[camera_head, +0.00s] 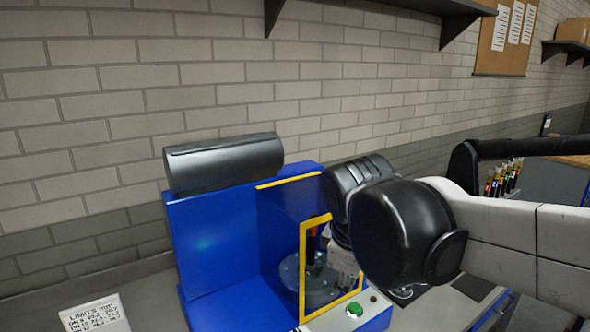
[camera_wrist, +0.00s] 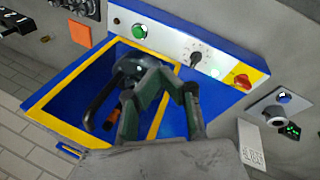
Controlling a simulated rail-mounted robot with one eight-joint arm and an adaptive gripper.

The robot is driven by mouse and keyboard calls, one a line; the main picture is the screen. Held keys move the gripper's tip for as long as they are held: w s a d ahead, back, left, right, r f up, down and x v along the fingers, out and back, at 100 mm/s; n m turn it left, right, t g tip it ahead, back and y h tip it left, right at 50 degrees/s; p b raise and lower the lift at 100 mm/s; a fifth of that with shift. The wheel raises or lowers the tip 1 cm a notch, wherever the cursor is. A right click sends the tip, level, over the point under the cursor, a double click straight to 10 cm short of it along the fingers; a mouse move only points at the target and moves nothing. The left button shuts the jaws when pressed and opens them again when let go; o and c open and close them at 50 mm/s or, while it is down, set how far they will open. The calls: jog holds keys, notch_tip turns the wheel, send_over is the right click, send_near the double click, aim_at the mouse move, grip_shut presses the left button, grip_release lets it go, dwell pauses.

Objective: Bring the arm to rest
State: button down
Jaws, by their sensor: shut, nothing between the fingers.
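My arm reaches in from the right in the head view, its white and black links passing in front of the blue machine. My gripper (camera_wrist: 174,82) shows in the wrist view with its dark fingers shut and nothing held. It hangs over the machine's yellow-edged opening, near the control panel. The blue machine (camera_head: 212,245) stands against the brick wall. Inside its opening are a round grey fixture (camera_head: 310,285) and an orange-tipped piece (camera_wrist: 111,121). Contact between the fingers and these is not clear.
The machine's panel carries a green button (camera_wrist: 139,31), a black knob (camera_wrist: 196,58) and a red switch (camera_wrist: 242,80). A black cylinder (camera_head: 225,160) lies on top of the machine. A limits sign (camera_head: 95,315) stands at lower left. A wall shelf (camera_head: 400,8) hangs above.

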jog(key=s+d+f+m+t+b, duration=0.3)
jog(key=s+d+f+m, duration=0.6)
jog(key=m, duration=0.3)
jog(key=shift+s+d+f+y+b, duration=0.2)
jog(key=shift+s+d+y+b, duration=0.2)
jog(key=shift+s+d+b, duration=0.3)
jog(key=shift+w+d, duration=0.1)
dwell(0.8)
